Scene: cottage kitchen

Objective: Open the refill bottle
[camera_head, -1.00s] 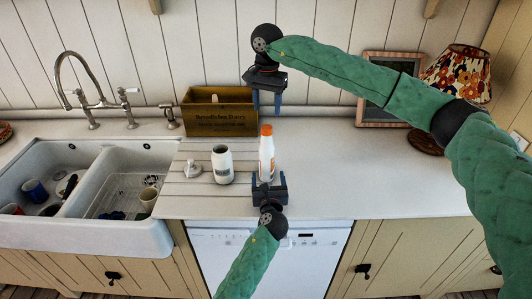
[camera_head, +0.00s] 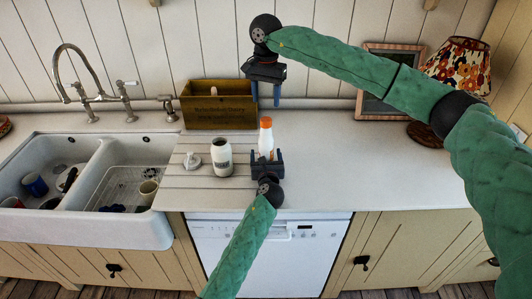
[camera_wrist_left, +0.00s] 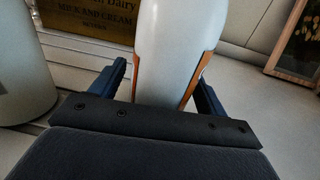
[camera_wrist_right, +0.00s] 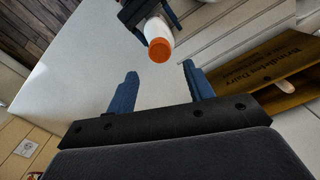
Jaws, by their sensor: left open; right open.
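The refill bottle (camera_head: 265,139) is white with an orange cap (camera_head: 265,122). It stands upright on the counter, right of the slatted wooden drainer. My left gripper (camera_head: 266,154) is open, with its fingers on either side of the bottle's lower body. The bottle fills much of the space between those fingers in the left wrist view (camera_wrist_left: 175,50); contact is unclear. My right gripper (camera_head: 266,104) is open and empty, pointing down above and behind the bottle. The right wrist view shows the cap (camera_wrist_right: 159,50) beyond its fingertips. An open white jar (camera_head: 221,158) stands left of the bottle.
A white pump top (camera_head: 192,160) lies left of the jar on the drainer (camera_head: 178,190). A wooden crate (camera_head: 218,108) stands behind, near the wall. The double sink (camera_head: 85,225) is at the left. Counter is clear at right, before a lamp (camera_head: 455,75) and frame.

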